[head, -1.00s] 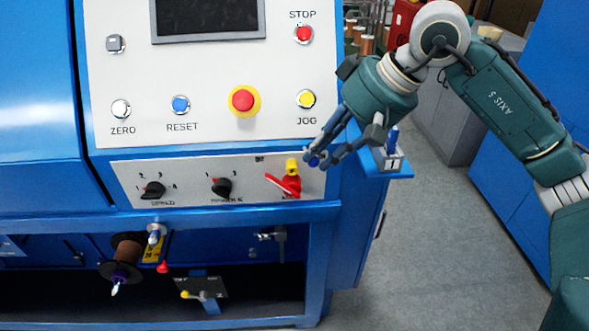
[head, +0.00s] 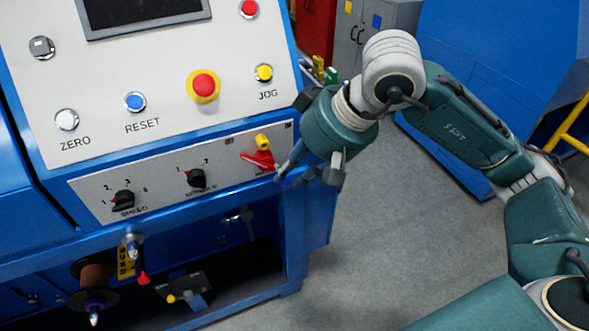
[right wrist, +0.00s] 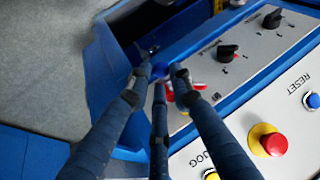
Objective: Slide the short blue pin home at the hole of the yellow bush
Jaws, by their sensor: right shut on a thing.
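My right gripper (head: 288,176) is shut on the short blue pin, beside the lower right corner of the switch panel. In the right wrist view the pin's round blue end (right wrist: 159,70) shows between the fingertips; the fingers hide the rest. The yellow bush (head: 262,141) sticks out from the panel, up and left of the gripper, just above a red handle (head: 260,160). The pin is apart from the bush. The bush's hole cannot be made out. In the right wrist view the red handle (right wrist: 199,86) is partly behind the fingers. My left gripper is out of view.
Black rotary knobs (head: 196,178) sit left of the bush. The red stop button on yellow (head: 203,86) and the yellow JOG button (head: 264,72) are above. A spool (head: 94,285) and a small lever plate (head: 184,288) are below. Grey floor (head: 370,230) is clear at right.

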